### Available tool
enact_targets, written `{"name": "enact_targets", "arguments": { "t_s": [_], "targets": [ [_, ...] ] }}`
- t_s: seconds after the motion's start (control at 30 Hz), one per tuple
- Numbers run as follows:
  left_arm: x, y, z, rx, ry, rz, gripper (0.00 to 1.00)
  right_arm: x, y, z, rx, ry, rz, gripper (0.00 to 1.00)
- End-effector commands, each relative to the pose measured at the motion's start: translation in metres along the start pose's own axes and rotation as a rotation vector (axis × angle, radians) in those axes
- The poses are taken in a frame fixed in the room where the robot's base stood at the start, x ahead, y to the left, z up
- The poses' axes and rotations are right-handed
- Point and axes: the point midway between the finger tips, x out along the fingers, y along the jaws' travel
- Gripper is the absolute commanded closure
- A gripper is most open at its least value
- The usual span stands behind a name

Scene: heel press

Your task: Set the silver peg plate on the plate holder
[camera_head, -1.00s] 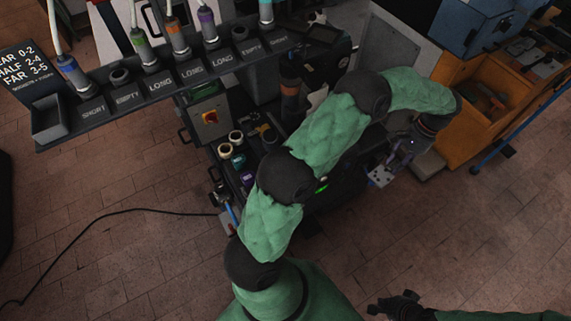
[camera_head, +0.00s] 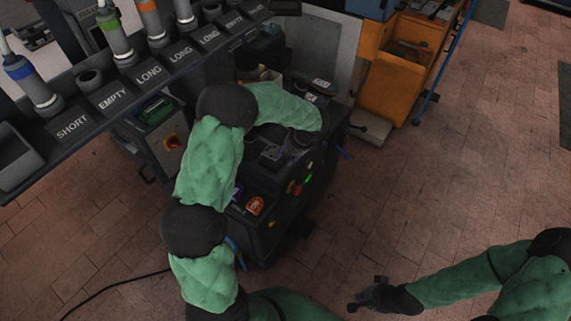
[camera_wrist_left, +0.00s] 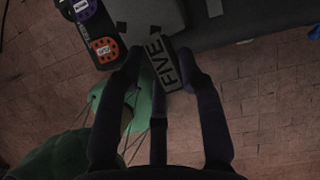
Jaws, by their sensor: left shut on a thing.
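I cannot make out the plate holder clearly, nor whether the plate touches anything below. My right gripper (camera_head: 367,295) is empty and looks open, over the floor at the lower middle.
An orange-marked part (camera_head: 256,205) sits on the cart's near edge; it also shows in the left wrist view (camera_wrist_left: 103,49) beside a purple one (camera_wrist_left: 83,9). A labelled rack (camera_head: 130,80) with several tools stands at upper left. An orange cabinet (camera_head: 400,85) stands behind. The right floor is clear.

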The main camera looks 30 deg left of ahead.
Motion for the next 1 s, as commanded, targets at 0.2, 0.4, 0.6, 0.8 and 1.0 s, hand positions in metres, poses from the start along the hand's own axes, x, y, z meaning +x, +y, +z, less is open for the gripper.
{"name": "enact_targets", "arguments": {
  "t_s": [0.2, 0.4, 0.6, 0.8, 1.0],
  "targets": [
    [0.011, 0.001, 0.002, 0.119, 0.001, -0.052, 1.00, 0.009, 0.003, 0.000, 0.000, 0.000, 0.000, 1.00],
    [0.018, 0.001, -0.001, 0.120, 0.001, -0.052, 1.00, 0.015, 0.005, 0.000, -0.001, 0.000, 0.000, 1.00],
    [0.033, 0.001, -0.007, 0.119, 0.001, -0.051, 1.00, 0.029, 0.010, -0.001, 0.000, -0.001, 0.000, 1.00],
    [0.047, 0.001, -0.013, 0.118, 0.001, -0.050, 1.00, 0.043, 0.015, -0.001, 0.000, -0.001, 0.000, 1.00],
    [0.054, 0.001, -0.016, 0.118, 0.001, -0.050, 1.00, 0.044, 0.015, -0.001, 0.000, -0.001, 0.000, 1.00]
  ]
}}
